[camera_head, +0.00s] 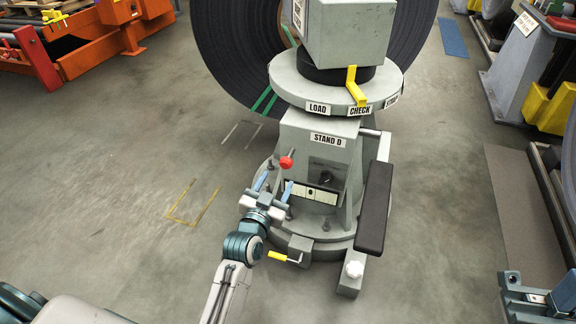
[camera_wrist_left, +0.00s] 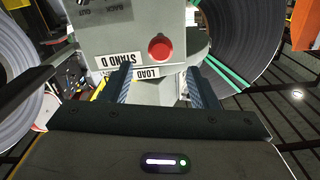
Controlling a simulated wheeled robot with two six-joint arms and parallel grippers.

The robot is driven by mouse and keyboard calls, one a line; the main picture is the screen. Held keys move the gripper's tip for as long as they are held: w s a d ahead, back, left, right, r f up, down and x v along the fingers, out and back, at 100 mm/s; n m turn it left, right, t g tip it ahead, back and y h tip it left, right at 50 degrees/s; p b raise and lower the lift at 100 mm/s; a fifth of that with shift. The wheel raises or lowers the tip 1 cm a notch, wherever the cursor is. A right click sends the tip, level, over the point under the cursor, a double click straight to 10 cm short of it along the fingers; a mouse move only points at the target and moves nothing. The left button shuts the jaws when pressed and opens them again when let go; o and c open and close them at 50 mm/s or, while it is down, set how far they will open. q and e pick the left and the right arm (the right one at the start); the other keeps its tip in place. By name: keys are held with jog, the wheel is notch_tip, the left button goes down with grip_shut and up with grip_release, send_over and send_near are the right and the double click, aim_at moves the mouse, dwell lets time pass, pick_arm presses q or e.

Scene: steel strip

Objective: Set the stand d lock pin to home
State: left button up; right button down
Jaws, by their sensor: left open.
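Stand D (camera_head: 318,150) is a grey pedestal with a round turntable (camera_head: 300,85) labelled LOAD, CHECK and a partly hidden third word. A yellow pointer (camera_head: 353,88) hangs over the CHECK label. A red knob (camera_head: 287,162), which looks like the lock pin's head, sticks out from the stand's left side. My left gripper (camera_head: 275,187) is open and empty just below the knob in the head view. In the left wrist view the red knob (camera_wrist_left: 160,47) lies ahead, between the lines of the two fingers (camera_wrist_left: 160,88), apparently untouched. The pin's shaft is hidden there. My right gripper is not seen.
A yellow-handled crank (camera_head: 280,256) is low at the stand's front. A black padded arm (camera_head: 374,205) and a white knob (camera_head: 354,269) are on its right. A large dark steel coil (camera_head: 225,50) stands behind. The floor (camera_head: 110,190) at left is clear.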

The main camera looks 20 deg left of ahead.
aim_at(284, 166)
pick_arm(q)
jog(key=w+b, duration=0.1)
jog(key=w, duration=0.7)
jog(key=shift+w+d, duration=0.1)
jog(key=shift+w, duration=0.2)
